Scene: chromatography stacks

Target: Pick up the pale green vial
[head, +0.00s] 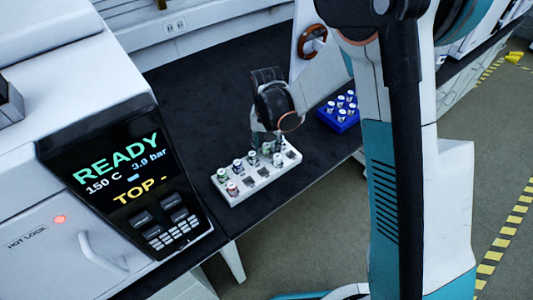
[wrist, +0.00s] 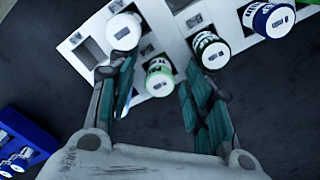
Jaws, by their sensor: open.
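The pale green vial (wrist: 159,77) stands in the white rack (wrist: 180,20), its white cap and light green band facing my wrist camera. My gripper (wrist: 160,92) is open, with one finger on each side of this vial in the wrist view. I cannot tell whether either finger touches it. In the head view my gripper (head: 266,140) is low over the far right part of the white rack (head: 258,186), and it partly hides the vial there.
A dark green banded vial (wrist: 209,50) stands close to the right finger. A white-capped vial (wrist: 124,31) is near the left finger. A blue-banded vial (wrist: 272,20) is farther right. A blue rack (head: 337,123) of vials stands to the right. A machine with a display (head: 125,170) stands left.

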